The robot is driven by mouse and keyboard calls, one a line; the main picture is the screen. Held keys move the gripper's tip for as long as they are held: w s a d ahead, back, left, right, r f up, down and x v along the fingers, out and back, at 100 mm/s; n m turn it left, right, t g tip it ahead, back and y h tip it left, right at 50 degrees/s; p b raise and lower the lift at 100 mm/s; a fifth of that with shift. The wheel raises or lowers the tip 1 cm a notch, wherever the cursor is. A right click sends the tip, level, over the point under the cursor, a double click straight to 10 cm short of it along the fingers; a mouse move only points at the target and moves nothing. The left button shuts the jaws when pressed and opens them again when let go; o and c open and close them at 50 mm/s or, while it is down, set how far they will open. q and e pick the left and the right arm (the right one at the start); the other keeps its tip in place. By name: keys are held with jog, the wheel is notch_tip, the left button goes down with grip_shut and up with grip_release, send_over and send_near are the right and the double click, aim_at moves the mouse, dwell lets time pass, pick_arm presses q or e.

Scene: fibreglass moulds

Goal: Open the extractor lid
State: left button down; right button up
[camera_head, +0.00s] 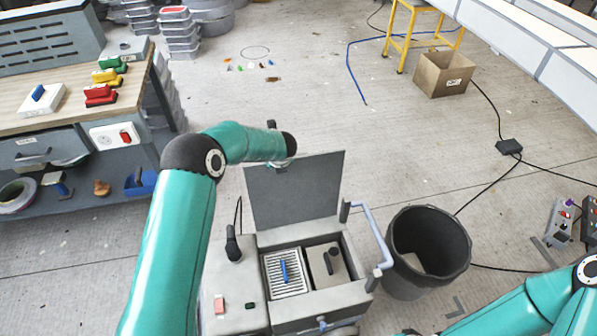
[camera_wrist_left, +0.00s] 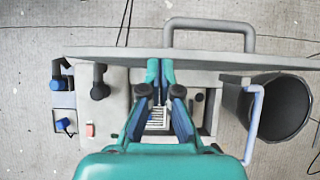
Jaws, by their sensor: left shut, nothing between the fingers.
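The extractor (camera_head: 235,285) is a grey box unit in the lower middle of the head view. Its lid (camera_head: 295,190) stands up, hinged at the back, and the inside shows. Inside are a white slatted filter with a blue handle (camera_head: 284,272) and a grey block with a dark handle (camera_head: 330,262). In the left wrist view the lid (camera_wrist_left: 225,58) is a thin strip seen nearly edge-on. My left gripper (camera_wrist_left: 160,75) is shut and empty, its fingertips close to the lid; contact is unclear. In the head view the left arm hides most of it. My right arm shows at lower right, its gripper out of sight.
A black bin (camera_head: 428,240) stands right of the extractor, beside its blue rail (camera_head: 374,232). A workbench (camera_head: 60,115) with coloured tools is at left. A cardboard box (camera_head: 443,75) and cables lie on the floor farther back. The floor behind the lid is clear.

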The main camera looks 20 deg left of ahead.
pick_arm(q)
jog(key=w+a, duration=0.1)
jog(key=w+a+p, duration=0.1)
jog(key=w, duration=0.1)
jog(key=shift+w+a, duration=0.15)
jog(key=shift+w, duration=0.1)
dwell(0.4)
